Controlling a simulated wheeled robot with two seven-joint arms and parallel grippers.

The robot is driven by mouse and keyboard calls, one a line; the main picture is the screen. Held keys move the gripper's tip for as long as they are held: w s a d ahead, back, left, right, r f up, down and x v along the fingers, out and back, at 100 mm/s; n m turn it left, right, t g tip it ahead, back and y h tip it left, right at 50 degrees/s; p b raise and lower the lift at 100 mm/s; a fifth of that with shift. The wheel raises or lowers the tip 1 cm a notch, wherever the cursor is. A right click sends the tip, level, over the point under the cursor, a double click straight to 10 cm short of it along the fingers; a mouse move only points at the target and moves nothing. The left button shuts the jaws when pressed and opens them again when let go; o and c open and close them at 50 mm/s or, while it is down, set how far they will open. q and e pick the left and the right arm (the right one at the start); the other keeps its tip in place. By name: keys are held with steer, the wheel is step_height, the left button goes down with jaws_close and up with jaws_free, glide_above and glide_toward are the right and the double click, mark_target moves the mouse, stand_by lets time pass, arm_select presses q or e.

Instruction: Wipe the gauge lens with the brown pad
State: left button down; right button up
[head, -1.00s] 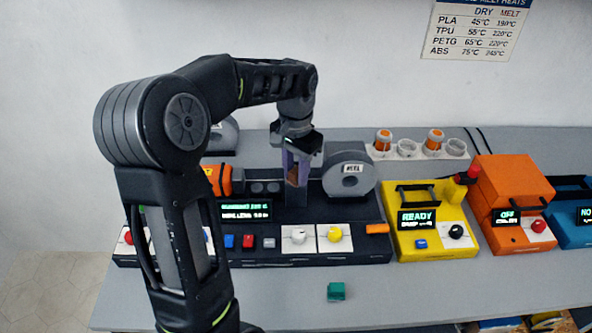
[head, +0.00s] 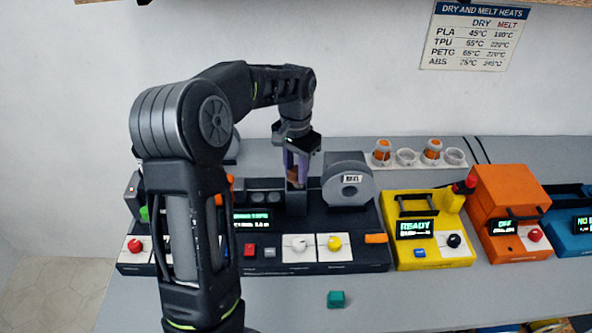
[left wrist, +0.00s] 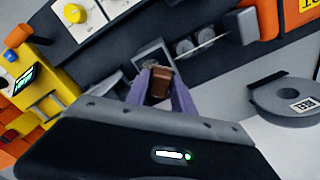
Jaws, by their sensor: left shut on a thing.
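My left gripper (head: 297,170) is shut on the brown pad (head: 293,176), with its fingers pointing down over the back of the dark control panel (head: 365,254). The pad also shows as a brown block between the purple-grey fingertips in the left wrist view (left wrist: 160,82). Just beyond the pad there is a small square dark-rimmed face (left wrist: 152,56), which looks like the gauge. The pad and fingers partly cover it, and I cannot tell whether the pad touches its lens. My right gripper is not in view.
A grey reel (head: 348,183) stands close to the right of my gripper. Yellow (head: 430,235) and orange (head: 510,205) machines stand farther right. The front of the grey bench is otherwise mostly clear.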

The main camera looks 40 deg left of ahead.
arm_select(q)
steer(key=shift+w+a+r+p, duration=0.1)
steer(key=shift+w+a+p, duration=0.45)
steer(key=shift+w, duration=0.1)
steer(key=shift+w+a, duration=0.45)
steer(key=shift+w, duration=0.05)
steer(key=shift+r+p, duration=0.9)
steer(key=shift+r, duration=2.1)
step_height(320, 180, up, 3)
steer(key=shift+f, duration=0.1)
